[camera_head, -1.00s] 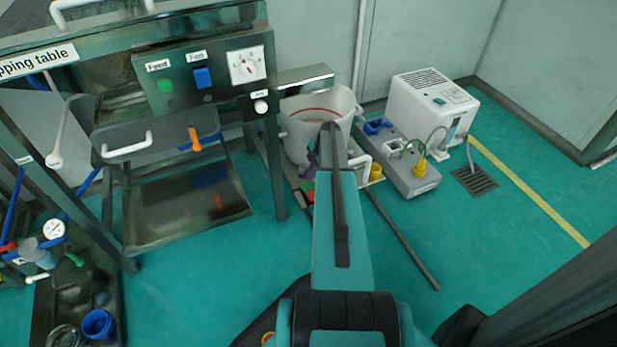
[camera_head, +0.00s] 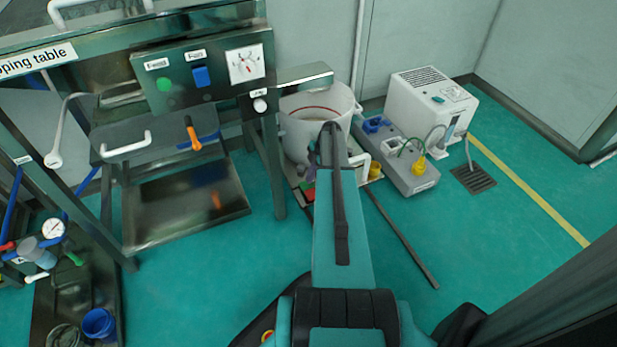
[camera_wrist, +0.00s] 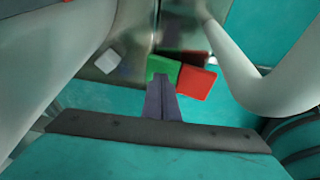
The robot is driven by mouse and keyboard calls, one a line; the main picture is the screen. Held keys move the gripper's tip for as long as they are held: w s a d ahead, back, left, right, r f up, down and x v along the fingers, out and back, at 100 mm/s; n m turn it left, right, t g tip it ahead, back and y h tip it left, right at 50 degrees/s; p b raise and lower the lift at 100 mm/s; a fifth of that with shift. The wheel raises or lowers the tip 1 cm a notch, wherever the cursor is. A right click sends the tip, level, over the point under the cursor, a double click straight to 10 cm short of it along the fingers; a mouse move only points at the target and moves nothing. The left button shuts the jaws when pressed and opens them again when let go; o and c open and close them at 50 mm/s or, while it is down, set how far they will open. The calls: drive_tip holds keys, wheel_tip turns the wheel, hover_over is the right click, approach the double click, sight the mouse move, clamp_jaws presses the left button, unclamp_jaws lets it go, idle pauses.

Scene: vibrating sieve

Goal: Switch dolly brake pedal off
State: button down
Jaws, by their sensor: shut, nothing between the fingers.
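The dolly (camera_head: 293,177) sits on the floor under a large white bucket (camera_head: 297,130). Its pedals are at its near edge: a green pedal (camera_wrist: 164,68) and, to the right of it, a red pedal (camera_wrist: 197,82). The red pedal also shows small in the head view (camera_head: 310,194), left of my arm. My gripper (camera_wrist: 161,77) is shut and empty, with its dark fingertips at the near edge of the green pedal. They look to overlap or touch it; I cannot tell whether they press. In the head view my arm hides most of the gripper.
White curved handle-like tubes (camera_wrist: 262,85) flank the gripper in the wrist view. The steel table (camera_head: 270,165) stands left of the dolly. A grey unit (camera_head: 405,172) and a white box (camera_head: 428,108) stand right. A dark bar (camera_head: 402,240) lies on otherwise open floor.

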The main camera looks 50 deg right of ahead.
drive_tip(key=shift+r, duration=0.2)
drive_tip(key=p+v, duration=0.4)
drive_tip(key=v, duration=0.9)
drive_tip(key=shift+s+d+r, duration=0.15)
drive_tip(key=shift+s+d, duration=0.05)
idle(0.3)
